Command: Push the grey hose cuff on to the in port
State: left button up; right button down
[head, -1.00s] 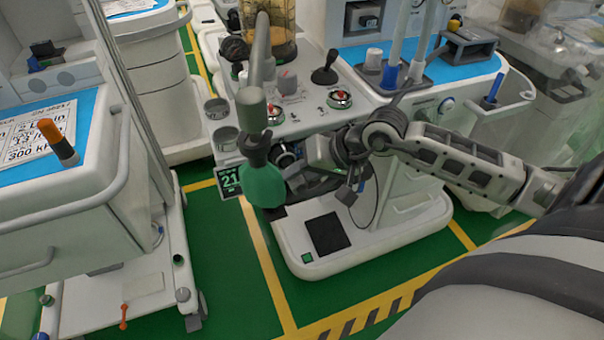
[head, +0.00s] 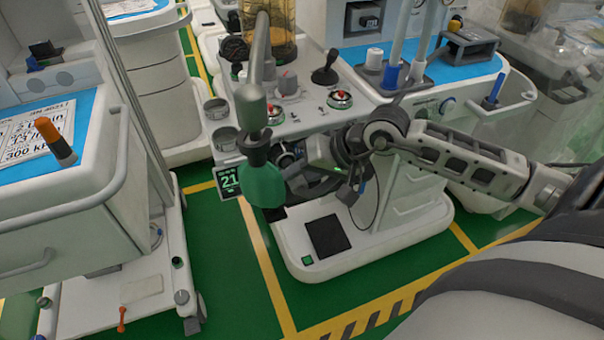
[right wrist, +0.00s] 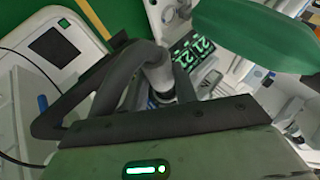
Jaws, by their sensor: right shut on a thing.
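My right gripper (head: 294,176) is at the front of the middle cart, just right of a hanging green bag (head: 262,186). In the right wrist view my dark fingers (right wrist: 150,62) are shut on the grey hose cuff (right wrist: 158,76), a short grey cylinder. The cuff's far end points toward the cart front. A dark round fitting (head: 285,158), perhaps the in port, shows behind the bag in the head view. I cannot tell whether the cuff touches it, as the bag and gripper hide the contact. My left gripper is out of view.
The bag hangs from a grey bent arm (head: 254,95) close beside my gripper. A small green display (head: 229,181) is left of the bag. The cart's white base (head: 375,235) lies below. Another cart (head: 60,215) stands left, with green floor between.

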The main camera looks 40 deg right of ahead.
dwell(0.7)
jog(key=shift+b, duration=0.45)
jog(key=shift+w, duration=0.3)
jog(key=shift+w+d+b, duration=0.15)
jog(key=shift+w+b, duration=0.2)
jog(key=shift+b, duration=0.1)
jog(key=shift+w+d+b, duration=0.2)
jog(key=shift+w+b, duration=0.4)
jog(key=shift+w, duration=0.15)
jog(key=c, duration=1)
grip_release()
